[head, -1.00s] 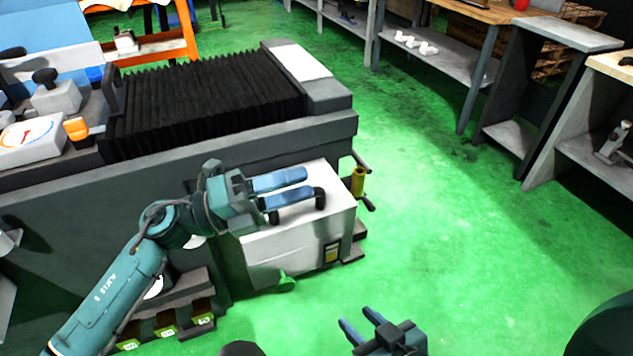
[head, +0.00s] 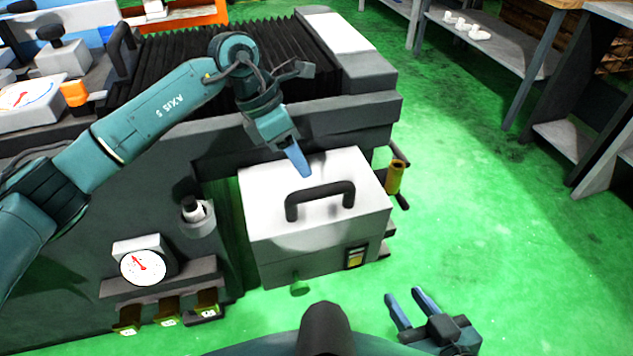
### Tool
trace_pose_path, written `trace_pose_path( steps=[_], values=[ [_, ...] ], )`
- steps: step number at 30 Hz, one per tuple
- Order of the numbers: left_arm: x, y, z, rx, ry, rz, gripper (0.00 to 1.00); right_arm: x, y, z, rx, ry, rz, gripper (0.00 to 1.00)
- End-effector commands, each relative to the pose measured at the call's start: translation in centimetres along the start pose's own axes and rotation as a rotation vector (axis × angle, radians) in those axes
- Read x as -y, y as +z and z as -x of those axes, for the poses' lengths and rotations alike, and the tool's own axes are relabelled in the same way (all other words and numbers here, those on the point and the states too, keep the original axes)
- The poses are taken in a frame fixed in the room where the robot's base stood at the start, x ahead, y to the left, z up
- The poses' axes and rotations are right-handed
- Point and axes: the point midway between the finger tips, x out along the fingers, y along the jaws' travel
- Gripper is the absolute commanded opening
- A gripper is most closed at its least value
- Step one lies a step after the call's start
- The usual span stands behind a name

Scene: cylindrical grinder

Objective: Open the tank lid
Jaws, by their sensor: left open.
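The tank (head: 290,255) is a white box standing against the grey machine, and its lid (head: 262,190) lies closed on top. A black bar handle (head: 320,196) stands upright on the lid. My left gripper (head: 302,170) is open and points down, above the back part of the lid. It is just behind the handle in the picture and apart from it. Only one blue finger shows clearly; the other is hidden. My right gripper (head: 411,304) is open and empty, with two blue fingers spread, low at the bottom right of the tank.
The machine's black bellows (head: 215,60) and grey ledge rise behind the tank. A yellow cylinder with black levers (head: 395,178) sits at the tank's right. A dial gauge (head: 143,267) stands at left. Green floor (head: 480,220) is free on the right.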

Motion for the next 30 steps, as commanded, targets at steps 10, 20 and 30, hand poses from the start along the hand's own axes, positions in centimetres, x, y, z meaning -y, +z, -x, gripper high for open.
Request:
trace_pose_path(
  steps=[10,20,30],
  values=[
    [0.1,0.1,-6.4,0.001,-0.003,-0.001,0.45,-0.1,0.1,0.1,-0.003,0.001,0.002,0.36],
    [0.0,0.1,-7.7,0.002,-0.001,-0.001,0.45,-0.1,0.1,0.1,-0.004,0.002,0.002,0.36],
    [0.1,0.1,-7.7,0.002,-0.002,-0.001,0.29,-0.1,0.0,0.1,-0.006,0.002,0.002,0.36]
  ],
)
